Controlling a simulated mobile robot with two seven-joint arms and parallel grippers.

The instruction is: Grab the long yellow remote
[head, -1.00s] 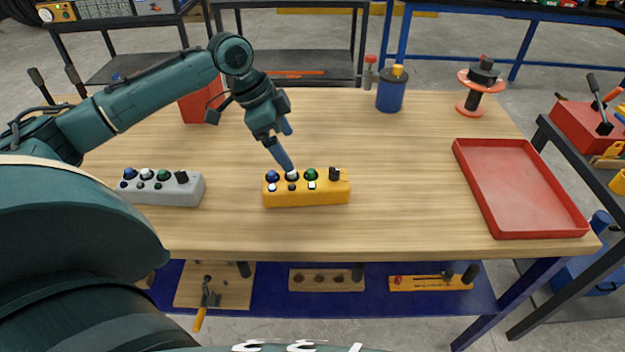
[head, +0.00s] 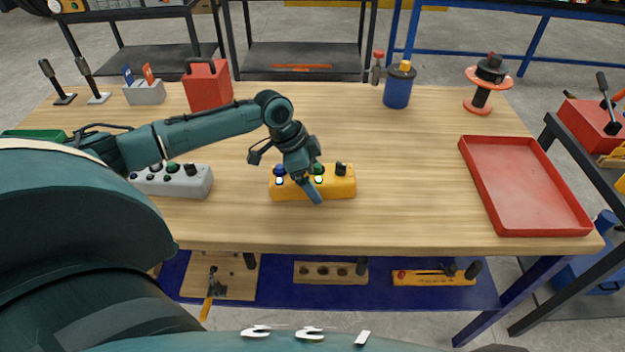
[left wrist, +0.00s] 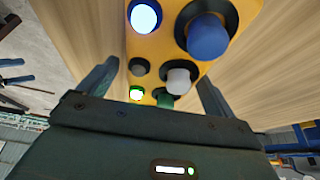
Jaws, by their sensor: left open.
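The long yellow remote (head: 342,187) lies on the wooden table, its top set with blue, green, white and black knobs and lit buttons. My left gripper (head: 314,187) is over its middle and hides part of it. In the left wrist view the open jaws (left wrist: 157,82) stand on either side of the yellow remote (left wrist: 168,45), with knobs between the fingers. I cannot tell whether the fingers touch it. My right gripper is not in view.
A grey button box (head: 200,183) lies to the left, under my left arm. A red box (head: 207,88) and a blue can (head: 398,90) stand farther back. A red tray (head: 525,228) is on the right. The table between the remote and the tray is clear.

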